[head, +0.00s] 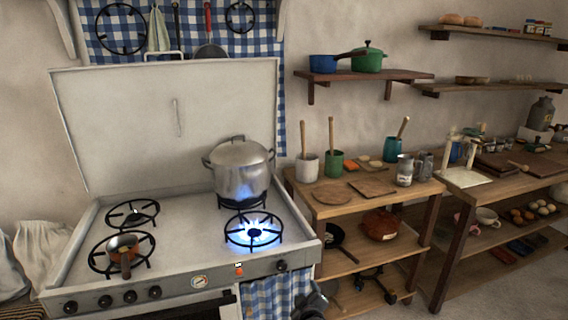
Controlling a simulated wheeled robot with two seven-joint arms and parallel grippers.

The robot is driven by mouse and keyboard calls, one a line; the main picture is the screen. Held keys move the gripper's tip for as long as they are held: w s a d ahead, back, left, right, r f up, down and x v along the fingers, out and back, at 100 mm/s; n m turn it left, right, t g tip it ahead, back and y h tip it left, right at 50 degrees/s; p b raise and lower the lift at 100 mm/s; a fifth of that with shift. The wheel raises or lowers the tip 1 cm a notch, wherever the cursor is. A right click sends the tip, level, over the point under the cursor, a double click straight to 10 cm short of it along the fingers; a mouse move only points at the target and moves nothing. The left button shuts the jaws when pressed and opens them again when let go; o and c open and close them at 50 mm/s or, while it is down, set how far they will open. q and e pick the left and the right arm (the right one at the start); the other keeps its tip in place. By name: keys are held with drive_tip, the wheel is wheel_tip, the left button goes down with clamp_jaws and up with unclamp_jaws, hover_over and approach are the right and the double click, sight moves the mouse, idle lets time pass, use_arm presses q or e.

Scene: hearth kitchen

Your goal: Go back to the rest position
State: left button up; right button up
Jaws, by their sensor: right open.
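My right gripper (313,299) shows only in part at the bottom edge of the head view, dark and low in front of the stove's right corner. It is open, and I see nothing between its fingers. It is apart from the pots and burners. My left gripper is out of view. The white stove (190,285) stands at the left with its lid raised. A large steel pot (240,172) with a lid sits on the back right burner. A small copper pan (124,246) sits on the front left burner.
A blue flame burns on the uncovered front right burner (254,232). A wooden shelf table (335,208) with cups, boards and utensils stands right of the stove. A second wooden table (485,192) stands farther right. Wall shelves (365,75) hang above. Bare floor shows at the lower right.

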drive_tip(key=s+d+m+g, duration=0.2)
drive_tip(key=s+g, duration=0.1)
drive_tip(key=s, duration=0.8)
drive_tip(key=s+d+f+m+g, duration=0.1)
drive_tip(key=s+d+m+g, duration=0.25)
drive_tip(key=s, duration=0.75)
drive_tip(key=s+d+m+g, duration=0.15)
drive_tip(key=s+g, duration=0.25)
drive_tip(key=s, duration=0.7)
drive_tip(key=s+f+g, duration=0.1)
drive_tip(key=s+f, duration=0.2)
drive_tip(key=s, duration=0.3)
drive_tip(key=s+d+f+g, duration=0.1)
drive_tip(key=s+f, duration=0.3)
drive_tip(key=s, duration=0.3)
drive_tip(key=shift+m+y, duration=0.3)
drive_tip(key=shift+y, duration=0.1)
